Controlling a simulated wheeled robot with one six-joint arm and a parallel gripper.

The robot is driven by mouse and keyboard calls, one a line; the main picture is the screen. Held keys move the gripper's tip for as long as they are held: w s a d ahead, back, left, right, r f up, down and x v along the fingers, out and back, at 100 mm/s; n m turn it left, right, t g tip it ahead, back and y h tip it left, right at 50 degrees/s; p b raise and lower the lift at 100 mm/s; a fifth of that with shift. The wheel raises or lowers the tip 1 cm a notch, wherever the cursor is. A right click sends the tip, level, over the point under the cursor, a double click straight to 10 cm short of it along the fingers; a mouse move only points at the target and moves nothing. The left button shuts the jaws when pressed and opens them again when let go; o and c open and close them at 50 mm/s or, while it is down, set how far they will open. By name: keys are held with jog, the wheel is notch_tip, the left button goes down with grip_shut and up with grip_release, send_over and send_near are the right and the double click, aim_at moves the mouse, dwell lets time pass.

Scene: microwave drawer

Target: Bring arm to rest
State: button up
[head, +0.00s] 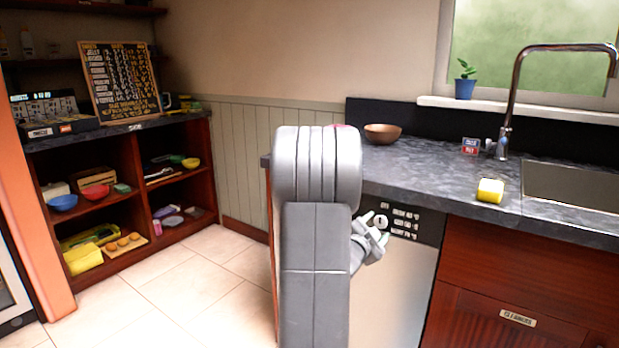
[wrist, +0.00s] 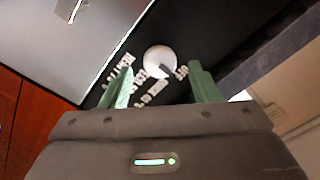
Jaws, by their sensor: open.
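My arm stands upright in the middle of the head view, in front of the counter. My gripper (head: 378,240) shows just right of it, near the control panel (head: 402,222) of a silver-fronted appliance (head: 395,285). In the wrist view my gripper (wrist: 160,85) is open, its two green fingers apart with nothing held between them. Beyond the fingertips is the white round knob (wrist: 160,61) on the black panel. I cannot tell whether a finger touches the panel. My arm hides part of the appliance and counter edge.
Shelves (head: 130,210) with bowls and a menu board (head: 118,80) stand at the left. The tiled floor (head: 190,285) between is clear.

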aim_at(380, 224)
jog(key=x, duration=0.3)
jog(key=shift+w+d+f, duration=0.1)
jog(key=shift+f, duration=0.05)
jog(key=shift+m+b, duration=0.8)
jog(key=shift+m, duration=0.3)
jog(key=m+b, duration=0.1)
jog(key=m, duration=0.1)
jog(key=shift+m, duration=0.4)
jog(key=m+b, duration=0.3)
jog(key=m, duration=0.3)
jog(key=m+b, duration=0.1)
jog(key=m, duration=0.4)
jog(key=shift+m+b, duration=0.3)
jog(key=m, duration=0.5)
jog(key=shift+f, duration=0.1)
